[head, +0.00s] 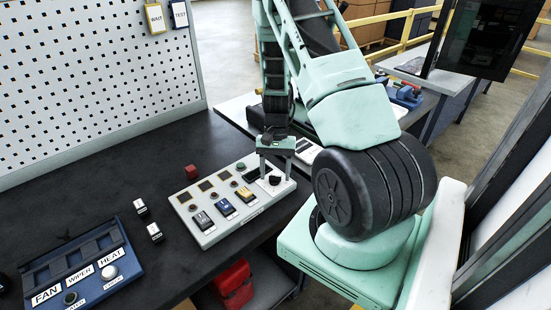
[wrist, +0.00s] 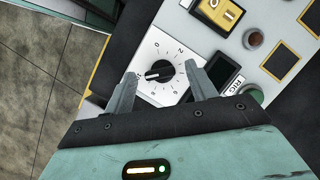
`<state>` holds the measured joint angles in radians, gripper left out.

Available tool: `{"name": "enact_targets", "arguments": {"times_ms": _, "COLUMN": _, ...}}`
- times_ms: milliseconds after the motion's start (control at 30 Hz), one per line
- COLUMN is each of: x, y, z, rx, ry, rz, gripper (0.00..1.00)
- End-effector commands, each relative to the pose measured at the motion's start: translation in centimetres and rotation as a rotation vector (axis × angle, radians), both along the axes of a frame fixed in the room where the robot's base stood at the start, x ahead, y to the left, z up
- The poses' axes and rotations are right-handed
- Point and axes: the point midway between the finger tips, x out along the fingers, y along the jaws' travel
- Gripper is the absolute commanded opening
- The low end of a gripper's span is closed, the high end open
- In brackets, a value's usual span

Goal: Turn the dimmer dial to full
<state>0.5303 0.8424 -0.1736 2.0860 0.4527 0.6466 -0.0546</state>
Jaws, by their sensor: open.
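The dimmer dial is a black round knob (wrist: 159,71) on a white square plate with printed numbers, at one end of a light grey control panel (head: 207,232). In the head view the dial (head: 274,180) sits at the panel's right end. My gripper (wrist: 160,85) is open, with one finger on either side of the knob in the wrist view. A white pointer mark on the knob points left in the wrist view. In the head view my gripper (head: 276,165) is just above the dial.
The panel also carries several rocker switches, dark square windows and a green button (head: 241,166). A red block (head: 191,172) lies behind it. A blue box (head: 75,267) labelled FAN, WIPER, HEAT stands at the left. Two small switch pieces lie between, on the dark bench (head: 110,190).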

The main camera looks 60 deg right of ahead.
Motion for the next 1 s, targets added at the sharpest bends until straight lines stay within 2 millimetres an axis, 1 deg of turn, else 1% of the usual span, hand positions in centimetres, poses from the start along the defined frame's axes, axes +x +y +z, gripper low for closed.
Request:
{"name": "enact_targets", "arguments": {"times_ms": 167, "x": 0.6, "y": -0.8, "z": 1.9, "rx": -0.004, "ry": -0.006, "rz": 0.002, "gripper": 0.56}}
{"name": "enact_targets", "arguments": {"times_ms": 267, "x": 1.0, "y": -1.5, "z": 3.9, "rx": -0.005, "ry": -0.007, "rz": 0.002, "gripper": 0.56}}
{"name": "enact_targets", "arguments": {"times_ms": 500, "x": 2.1, "y": -3.4, "z": 9.2, "rx": -0.005, "ry": -0.007, "rz": 0.001, "gripper": 0.56}}
{"name": "enact_targets", "arguments": {"times_ms": 700, "x": 2.9, "y": -4.8, "z": 13.0, "rx": -0.004, "ry": -0.005, "rz": 0.0, "gripper": 0.56}}
{"name": "enact_targets", "arguments": {"times_ms": 833, "x": 3.2, "y": -5.4, "z": 14.7, "rx": -0.003, "ry": -0.004, "rz": -0.001, "gripper": 0.56}}
{"name": "enact_targets", "arguments": {"times_ms": 1000, "x": 3.4, "y": -5.7, "z": 15.8, "rx": -0.001, "ry": -0.001, "rz": -0.001, "gripper": 0.56}}
